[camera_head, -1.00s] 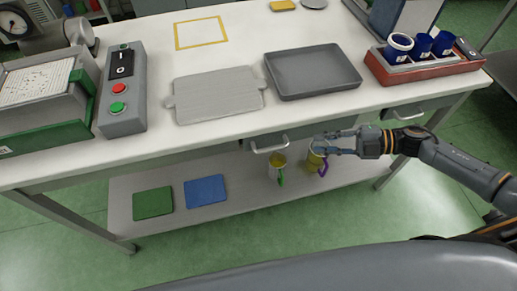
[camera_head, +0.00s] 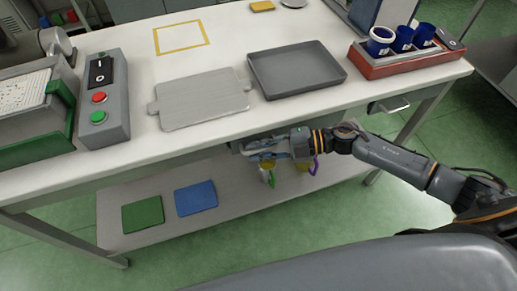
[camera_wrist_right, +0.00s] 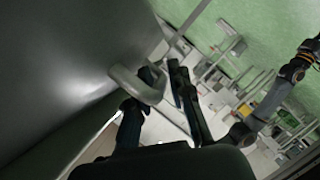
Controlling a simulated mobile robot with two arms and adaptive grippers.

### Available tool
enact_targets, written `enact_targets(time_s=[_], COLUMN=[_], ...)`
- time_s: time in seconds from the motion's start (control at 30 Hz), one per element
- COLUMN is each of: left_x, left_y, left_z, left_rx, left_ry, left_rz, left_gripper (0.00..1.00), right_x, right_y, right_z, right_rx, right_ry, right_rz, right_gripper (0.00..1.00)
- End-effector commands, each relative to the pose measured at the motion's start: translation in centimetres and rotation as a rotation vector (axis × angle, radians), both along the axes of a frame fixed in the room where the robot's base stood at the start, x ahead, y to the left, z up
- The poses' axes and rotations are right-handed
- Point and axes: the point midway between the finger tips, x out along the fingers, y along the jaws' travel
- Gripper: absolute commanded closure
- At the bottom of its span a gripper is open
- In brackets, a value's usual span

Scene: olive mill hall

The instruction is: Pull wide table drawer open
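The table drawer at the middle of the bench front has a pale metal handle, mostly hidden by my right gripper in the head view. In the right wrist view, the drawer front (camera_wrist_right: 70,70) is a large dark grey panel with the looped handle (camera_wrist_right: 128,82) on it. My right gripper (camera_head: 254,150) is at that handle, just under the tabletop edge. Its fingers (camera_wrist_right: 158,88) are apart, with the handle's bar close to or between their tips; contact is not clear. The drawer looks closed. Another drawer handle (camera_head: 396,108) shows farther right. My left gripper is not in view.
The white tabletop (camera_head: 185,60) holds a grey tray (camera_head: 296,70), a grey board (camera_head: 200,98), a switch box (camera_head: 104,100) and a red rack (camera_head: 408,62) with blue cups. The lower shelf holds green and blue cloths (camera_head: 195,197) and two mugs behind my gripper.

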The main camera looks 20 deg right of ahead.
Motion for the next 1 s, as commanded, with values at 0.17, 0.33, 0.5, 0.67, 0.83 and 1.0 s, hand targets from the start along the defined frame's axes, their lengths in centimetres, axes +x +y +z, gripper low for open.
enact_targets(time_s=[0.17,0.33,0.5,0.67,0.83,1.0], left_x=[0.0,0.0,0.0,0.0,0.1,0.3], left_y=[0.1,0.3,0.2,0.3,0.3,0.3], left_z=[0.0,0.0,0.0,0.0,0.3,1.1], left_rx=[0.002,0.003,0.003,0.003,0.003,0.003], left_ry=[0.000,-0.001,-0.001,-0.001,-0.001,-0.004], left_rz=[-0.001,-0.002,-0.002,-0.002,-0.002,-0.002], left_gripper=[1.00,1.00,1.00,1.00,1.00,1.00], right_x=[0.1,0.1,0.0,0.0,-0.3,-1.5], right_y=[0.2,0.2,0.1,0.1,0.1,0.1], right_z=[-0.1,-0.1,-0.1,-0.1,0.0,0.0], right_rx=[0.000,0.000,-0.001,-0.001,-0.001,-0.003], right_ry=[0.001,0.001,0.001,0.001,0.002,0.005], right_rz=[0.000,0.000,0.000,0.000,0.001,0.002], right_gripper=[0.79,0.90,1.00,1.00,1.00,1.00])
